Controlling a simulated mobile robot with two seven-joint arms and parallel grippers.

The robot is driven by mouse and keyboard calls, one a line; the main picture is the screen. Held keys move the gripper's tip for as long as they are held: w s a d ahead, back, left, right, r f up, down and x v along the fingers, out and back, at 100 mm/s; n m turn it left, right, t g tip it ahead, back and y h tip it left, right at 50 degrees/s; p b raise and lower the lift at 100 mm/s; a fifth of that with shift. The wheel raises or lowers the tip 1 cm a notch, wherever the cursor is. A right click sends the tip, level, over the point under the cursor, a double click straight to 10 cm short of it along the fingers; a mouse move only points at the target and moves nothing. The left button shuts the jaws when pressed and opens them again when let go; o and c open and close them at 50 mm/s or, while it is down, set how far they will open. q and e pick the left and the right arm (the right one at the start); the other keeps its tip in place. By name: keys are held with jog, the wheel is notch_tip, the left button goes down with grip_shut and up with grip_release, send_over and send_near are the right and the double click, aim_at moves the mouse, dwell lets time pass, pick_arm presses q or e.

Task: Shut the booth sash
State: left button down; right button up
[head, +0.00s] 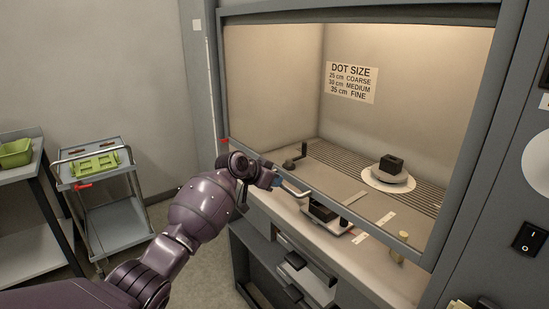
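The booth (400,20) stands at the right with its lit inside showing. Its sash is a clear pane with a grey lower rail (385,232) that slants across the front, above the booth's pale sill. A silver bar handle (294,189) sits on the rail's left part. My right gripper is out of view.
Inside the booth, a dark block (391,164) sits on a round white turntable (388,180). Small items lie near the sill, including a dark device (323,212) and a tan peg (400,246). A cart (115,190) with a green tray (96,165) stands left.

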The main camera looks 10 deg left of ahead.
pick_arm(q)
jog(key=f+b, duration=0.2)
jog(key=f, duration=0.4)
jog(key=f+b, duration=0.2)
jog(key=f, duration=0.3)
jog(key=shift+d+f, duration=0.2)
jog(key=shift+f, duration=0.15)
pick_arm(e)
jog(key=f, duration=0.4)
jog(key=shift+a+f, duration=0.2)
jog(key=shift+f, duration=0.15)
